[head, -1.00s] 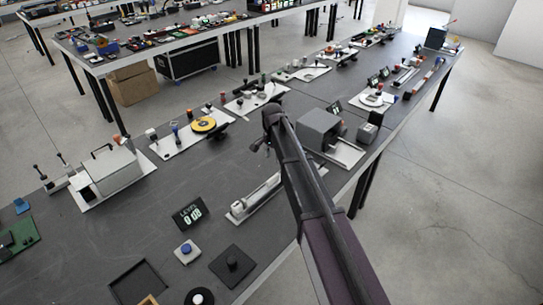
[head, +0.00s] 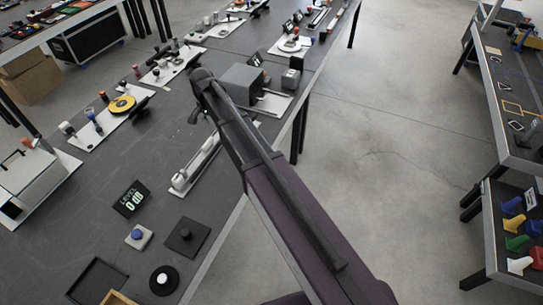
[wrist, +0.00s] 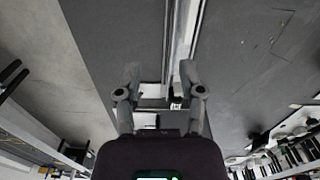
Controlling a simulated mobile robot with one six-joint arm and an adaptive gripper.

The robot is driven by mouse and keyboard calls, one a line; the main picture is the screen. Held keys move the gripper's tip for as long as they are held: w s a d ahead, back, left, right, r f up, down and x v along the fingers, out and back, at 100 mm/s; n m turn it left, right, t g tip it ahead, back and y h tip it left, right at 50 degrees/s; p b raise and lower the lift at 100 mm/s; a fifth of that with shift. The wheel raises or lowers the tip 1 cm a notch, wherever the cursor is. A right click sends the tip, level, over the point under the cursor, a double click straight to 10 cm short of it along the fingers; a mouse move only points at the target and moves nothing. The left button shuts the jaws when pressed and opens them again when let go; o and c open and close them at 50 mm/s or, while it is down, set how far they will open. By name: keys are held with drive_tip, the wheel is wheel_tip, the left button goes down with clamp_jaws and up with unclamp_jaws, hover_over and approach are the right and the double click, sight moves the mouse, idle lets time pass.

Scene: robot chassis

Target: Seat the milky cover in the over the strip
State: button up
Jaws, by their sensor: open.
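A long pale fixture with a narrow channel (head: 196,163) lies along the table's near edge in the head view, with a small white upright piece at its near end. My arm hides its far end. In the wrist view a long light rail (wrist: 181,40) runs away from between the fingers. I cannot tell whether this is the strip or the milky cover. My gripper (wrist: 160,75) is open, its two fingers apart above the bench, and nothing is visibly held. In the head view it (head: 197,114) is small and dark, beyond the fixture's near part.
A grey box device (head: 243,84) stands beyond my arm. A level display (head: 131,199), a blue-button block (head: 139,236) and a black knob plate (head: 187,236) lie nearer. Another table (head: 515,130) stands at the right, with open floor between.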

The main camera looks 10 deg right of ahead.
drive_tip(key=s+d+n, duration=0.6)
drive_tip(key=s+d, duration=1.3)
drive_tip(key=s, duration=0.4)
drive_tip(key=shift+s+n, duration=0.15)
drive_tip(key=shift+n, duration=0.15)
idle(0.7)
